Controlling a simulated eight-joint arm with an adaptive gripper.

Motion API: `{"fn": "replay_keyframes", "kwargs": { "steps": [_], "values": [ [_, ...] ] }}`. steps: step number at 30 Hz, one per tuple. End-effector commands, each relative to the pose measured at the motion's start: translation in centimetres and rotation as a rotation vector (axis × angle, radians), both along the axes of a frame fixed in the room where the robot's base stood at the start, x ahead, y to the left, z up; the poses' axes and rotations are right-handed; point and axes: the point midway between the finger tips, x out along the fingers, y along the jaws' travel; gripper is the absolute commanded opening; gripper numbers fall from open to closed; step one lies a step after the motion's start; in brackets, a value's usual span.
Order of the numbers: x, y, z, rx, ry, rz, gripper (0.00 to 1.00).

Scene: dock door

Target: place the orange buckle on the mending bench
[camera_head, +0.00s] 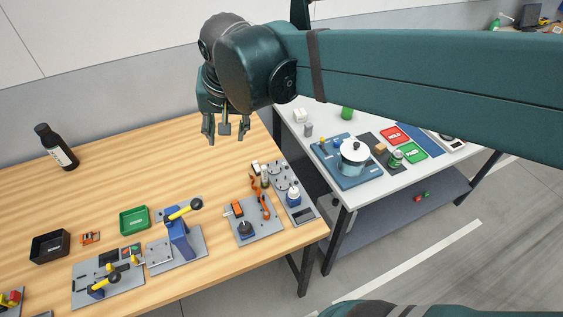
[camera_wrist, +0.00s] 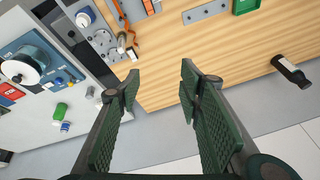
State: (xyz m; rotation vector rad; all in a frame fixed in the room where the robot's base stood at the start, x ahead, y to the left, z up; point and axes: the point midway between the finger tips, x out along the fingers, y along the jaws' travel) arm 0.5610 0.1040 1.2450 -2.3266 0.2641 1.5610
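A small orange piece that looks like the buckle (camera_head: 90,237) lies on the wooden bench top (camera_head: 185,157), between a black tray and a green tray, in the head view. I do not see it in the wrist view. I cannot tell from the frames which surface is called the mending bench. My gripper (camera_head: 226,130) is above the far right part of the wooden top, well away from the orange piece. In the wrist view my gripper (camera_wrist: 160,75) has its two green padded fingers apart, with nothing between them.
The black tray (camera_head: 50,246), green tray (camera_head: 134,220) and several grey fixture plates line the front of the wooden top. A dark bottle (camera_head: 56,147) stands at its far left. A white table (camera_head: 350,199) with a pot (camera_head: 354,154) stands right. The wooden top's middle is clear.

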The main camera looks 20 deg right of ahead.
Motion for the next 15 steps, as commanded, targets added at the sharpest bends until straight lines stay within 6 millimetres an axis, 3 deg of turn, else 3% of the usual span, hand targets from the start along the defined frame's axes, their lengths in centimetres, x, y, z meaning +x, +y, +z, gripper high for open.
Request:
{"fn": "replay_keyframes", "kwargs": {
  "steps": [15],
  "values": [
    [-7.8, -7.0, -2.9, -0.101, -0.138, 0.191, 0.36]
  ]
}}
